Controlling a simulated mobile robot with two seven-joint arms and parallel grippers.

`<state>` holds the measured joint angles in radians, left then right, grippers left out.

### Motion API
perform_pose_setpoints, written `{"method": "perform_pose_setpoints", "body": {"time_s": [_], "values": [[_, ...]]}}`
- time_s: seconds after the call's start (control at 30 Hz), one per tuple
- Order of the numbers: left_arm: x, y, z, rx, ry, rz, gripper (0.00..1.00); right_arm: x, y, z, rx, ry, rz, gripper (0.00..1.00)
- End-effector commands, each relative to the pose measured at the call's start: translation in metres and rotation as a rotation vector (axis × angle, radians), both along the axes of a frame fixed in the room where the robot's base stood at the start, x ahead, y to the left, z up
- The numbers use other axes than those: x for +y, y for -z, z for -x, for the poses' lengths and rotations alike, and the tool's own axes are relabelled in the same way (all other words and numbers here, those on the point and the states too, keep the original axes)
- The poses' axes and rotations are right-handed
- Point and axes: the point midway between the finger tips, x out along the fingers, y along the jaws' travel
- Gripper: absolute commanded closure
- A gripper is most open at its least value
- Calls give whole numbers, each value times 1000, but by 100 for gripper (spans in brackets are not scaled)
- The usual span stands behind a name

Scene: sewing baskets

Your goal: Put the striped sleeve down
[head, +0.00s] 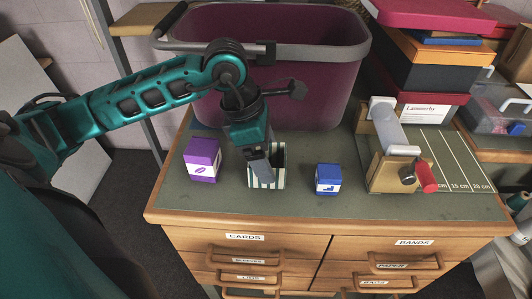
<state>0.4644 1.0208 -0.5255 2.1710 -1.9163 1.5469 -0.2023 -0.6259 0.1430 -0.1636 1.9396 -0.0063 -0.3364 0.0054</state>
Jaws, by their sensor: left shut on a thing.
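The striped sleeve (279,178) is a small open box with dark and white stripes, near the front of the cabinet top. My left gripper (260,170) comes down on it from above and is shut on it, hiding part of its front and its left side. The sleeve looks upright, with its bottom at or just above the green top; I cannot tell if it touches. My right gripper is not in view.
A purple box (202,160) stands to the left of the sleeve and a blue box (328,179) to the right, with bare top between. A large purple basket (320,90) stands behind. A wooden device with a roll (388,130) stands at right. The cabinet's front edge (300,222) is close.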

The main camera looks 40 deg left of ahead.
Motion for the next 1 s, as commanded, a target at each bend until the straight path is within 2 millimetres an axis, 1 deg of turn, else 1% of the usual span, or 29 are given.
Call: {"method": "perform_pose_setpoints", "body": {"time_s": [0.2,0.37,0.4,0.6,0.87,0.93,1.0], "values": [[0,0,0,-2,1,1,71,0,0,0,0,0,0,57],[0,5,0,-2,1,1,71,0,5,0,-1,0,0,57],[0,3,0,-2,1,0,19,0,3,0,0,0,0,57],[0,3,0,-1,0,0,0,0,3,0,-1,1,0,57],[0,1,0,-1,0,0,0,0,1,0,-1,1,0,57],[0,-3,0,-1,0,0,0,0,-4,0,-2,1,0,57],[3,-11,0,-5,0,0,0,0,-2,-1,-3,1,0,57]]}}
